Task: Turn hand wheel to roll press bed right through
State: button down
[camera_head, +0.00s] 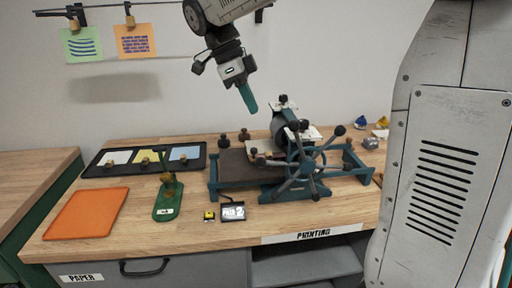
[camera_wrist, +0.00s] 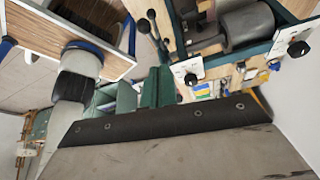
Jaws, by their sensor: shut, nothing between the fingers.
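The hand wheel (camera_head: 304,168) is on the front side of the teal printing press, with several dark-knobbed spokes. The press bed (camera_head: 238,168) is a dark flat plate that reaches out left of the grey roller (camera_head: 284,128). My gripper (camera_head: 248,100) is above and behind the press, left of the wheel and apart from it. Its teal fingers are together, pointing down, with nothing between them. In the wrist view the gripper fingers (camera_wrist: 158,88) are closed, and the roller (camera_wrist: 248,24) shows at the top right. Dark knobs also show there, perhaps of the wheel.
Left of the press are a green stand (camera_head: 168,198), a black tray (camera_head: 112,160) of coloured sheets and an orange mat (camera_head: 86,213). A small display (camera_head: 233,212) sits in front of the press. Two printed sheets (camera_head: 135,41) hang from a rail.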

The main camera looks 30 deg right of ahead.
notch_tip(320, 180, up, 3)
jog(key=s+n+y, duration=0.1)
jog(key=n, duration=0.1)
send_near(258, 158)
jog(key=shift+t+y, duration=0.3)
jog(key=shift+t, duration=0.1)
jog(key=d+f, duration=0.1)
jog(key=s+d+f, duration=0.1)
jog(key=f, duration=0.1)
jog(key=d+f, duration=0.1)
jog(key=shift+s+f, duration=0.35)
jog(key=shift+f, duration=0.05)
jog(key=shift+a+f, duration=0.15)
jog(key=shift+f, duration=0.5)
